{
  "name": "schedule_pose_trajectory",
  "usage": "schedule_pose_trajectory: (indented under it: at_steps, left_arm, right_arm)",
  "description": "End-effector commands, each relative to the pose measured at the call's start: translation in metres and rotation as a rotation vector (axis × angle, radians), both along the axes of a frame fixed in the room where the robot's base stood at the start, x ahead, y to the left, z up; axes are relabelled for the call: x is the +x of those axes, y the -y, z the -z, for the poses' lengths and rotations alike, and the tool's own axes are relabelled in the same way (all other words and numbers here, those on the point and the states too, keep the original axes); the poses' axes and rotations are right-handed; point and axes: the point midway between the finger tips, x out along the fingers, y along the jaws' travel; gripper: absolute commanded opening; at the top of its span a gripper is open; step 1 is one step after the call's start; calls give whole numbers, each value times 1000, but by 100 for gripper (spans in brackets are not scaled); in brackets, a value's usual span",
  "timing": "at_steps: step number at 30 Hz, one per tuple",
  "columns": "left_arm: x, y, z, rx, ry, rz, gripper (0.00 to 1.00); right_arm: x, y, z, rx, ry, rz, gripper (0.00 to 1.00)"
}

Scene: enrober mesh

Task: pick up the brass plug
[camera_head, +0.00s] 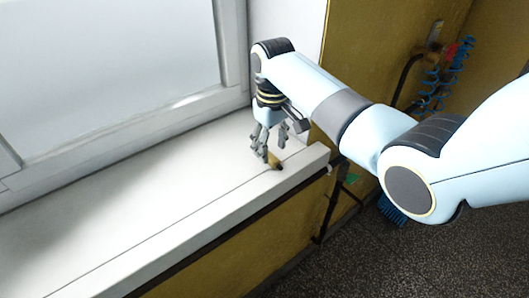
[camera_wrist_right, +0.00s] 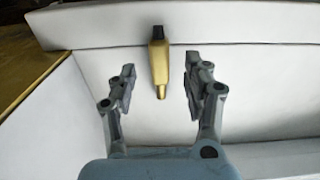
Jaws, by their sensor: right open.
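The brass plug (camera_head: 274,161) lies on the white sill near its right end, close to the front edge. In the right wrist view the brass plug (camera_wrist_right: 159,68) is gold with a dark tip and points away from the gripper. My right gripper (camera_head: 268,154) is above the sill at the plug, with its fingers pointing down. In the wrist view the open fingers of the right gripper (camera_wrist_right: 160,88) stand on either side of the plug, with a gap on both sides. Nothing is held. My left gripper is in neither view.
The white sill (camera_head: 130,205) is bare to the left of the plug. A window frame (camera_head: 233,45) stands behind it. A mustard wall (camera_head: 365,40) is at the right, with a blue coiled hose (camera_head: 462,55) hanging there. A dark speckled floor (camera_head: 400,265) lies below.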

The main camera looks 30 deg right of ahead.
Motion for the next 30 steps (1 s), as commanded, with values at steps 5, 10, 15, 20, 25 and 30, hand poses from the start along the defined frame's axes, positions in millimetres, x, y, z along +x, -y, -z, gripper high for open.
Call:
schedule_pose_trajectory:
  at_steps: [5, 10, 15, 20, 25, 30]
  left_arm:
    - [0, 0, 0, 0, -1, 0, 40]
    - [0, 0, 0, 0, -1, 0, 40]
    - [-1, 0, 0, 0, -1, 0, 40]
    - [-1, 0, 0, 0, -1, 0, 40]
    - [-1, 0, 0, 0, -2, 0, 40]
    - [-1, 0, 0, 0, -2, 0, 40]
  right_arm:
    - [-1, 0, 25, 1, -1, -1, 50]
    - [-1, 0, 29, 0, 2, -1, 50]
    - [-1, 0, 29, 0, 2, -1, 43]
    - [-1, 0, 29, 0, 1, -1, 23]
    - [-1, 0, 29, 0, 1, -1, 0]
    - [-1, 0, 29, 0, 2, -1, 0]
